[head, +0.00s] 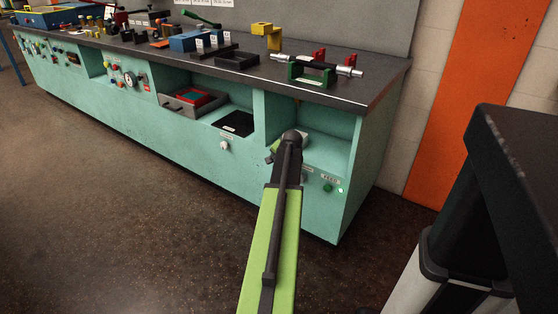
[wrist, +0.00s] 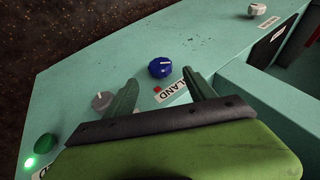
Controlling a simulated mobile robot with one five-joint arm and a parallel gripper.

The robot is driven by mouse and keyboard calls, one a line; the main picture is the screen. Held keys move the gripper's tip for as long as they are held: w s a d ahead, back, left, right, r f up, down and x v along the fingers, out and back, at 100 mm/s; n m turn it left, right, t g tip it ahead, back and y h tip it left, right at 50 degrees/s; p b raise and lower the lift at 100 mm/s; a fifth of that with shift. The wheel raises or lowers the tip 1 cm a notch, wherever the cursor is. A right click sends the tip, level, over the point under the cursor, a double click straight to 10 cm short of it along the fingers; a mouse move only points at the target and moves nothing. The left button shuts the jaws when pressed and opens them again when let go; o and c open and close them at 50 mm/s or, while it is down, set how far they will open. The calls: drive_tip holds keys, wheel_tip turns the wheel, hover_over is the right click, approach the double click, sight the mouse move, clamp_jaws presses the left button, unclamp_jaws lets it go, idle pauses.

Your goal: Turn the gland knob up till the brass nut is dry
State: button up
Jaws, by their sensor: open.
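In the wrist view a blue knob (wrist: 160,69) with a pale pointer mark sits on the teal panel, beside a white label (wrist: 180,88) reading "LAND", its start covered or cut off. My gripper (wrist: 161,77) is open and empty. Its two green fingers stand apart, one on each side of the blue knob in the picture; the knob shows at or just beyond the tips, and I see no contact. In the head view my arm hides the blue knob. I cannot make out a brass nut in either view.
A grey knob (wrist: 101,101) sits close by my left finger. A green knob (wrist: 45,144) and a lit green lamp (wrist: 30,163) lie lower left. A white knob (wrist: 257,10) is at upper right. The bench top (head: 385,85) holds several fixtures; the floor (head: 150,220) in front is clear.

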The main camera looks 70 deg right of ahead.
drive_tip(key=p+v, duration=0.7)
drive_tip(key=v, duration=0.4)
drive_tip(key=shift+s+r, duration=0.15)
drive_tip(key=shift+r, duration=0.05)
